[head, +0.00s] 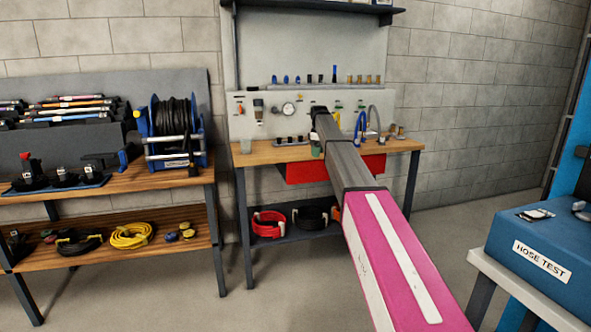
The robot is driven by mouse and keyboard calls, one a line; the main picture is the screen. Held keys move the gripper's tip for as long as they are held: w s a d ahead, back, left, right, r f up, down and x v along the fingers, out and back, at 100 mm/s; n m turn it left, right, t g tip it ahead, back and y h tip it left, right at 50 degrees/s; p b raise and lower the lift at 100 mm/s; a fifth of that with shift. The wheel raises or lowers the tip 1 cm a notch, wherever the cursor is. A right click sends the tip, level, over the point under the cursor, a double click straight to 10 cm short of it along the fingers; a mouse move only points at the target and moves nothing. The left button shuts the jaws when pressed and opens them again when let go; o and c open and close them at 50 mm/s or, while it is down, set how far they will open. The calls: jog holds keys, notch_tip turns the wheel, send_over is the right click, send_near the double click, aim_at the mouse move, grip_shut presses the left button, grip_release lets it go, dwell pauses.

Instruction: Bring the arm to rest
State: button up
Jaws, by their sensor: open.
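My arm (385,245) reaches from the lower right of the head view toward the back workbench, with a pink and white near part and a grey far part. The dark far end of the arm (321,112) shows in front of the bench's back panel. I cannot make out the fingers of my gripper there; they are hidden or out of view. I see nothing held.
The back workbench (268,155) carries fittings and a blue hose loop (359,127); a red drawer (300,173) is below. A left bench (140,183) holds a hose reel (176,130). A blue hose test box (545,255) stands right. Floor between is clear.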

jog(key=s+d+f+m, duration=0.3)
jog(key=s+f+m, duration=0.1)
jog(key=s+f, duration=0.85)
jog(key=s+d+f+m, duration=0.2)
jog(key=s+f+m, duration=0.1)
jog(key=s+f, duration=1)
jog(key=s+d+f+m, duration=0.1)
jog(key=s+f+m, duration=0.2)
jog(key=s, duration=0.9)
jog(key=s+d+f+m, duration=0.2)
jog(key=s+f, duration=0.4)
jog(key=s, duration=0.7)
jog(key=shift+s+d+f+m, duration=0.15)
jog(key=shift+f+m, duration=0.2)
jog(key=shift+m, duration=0.35)
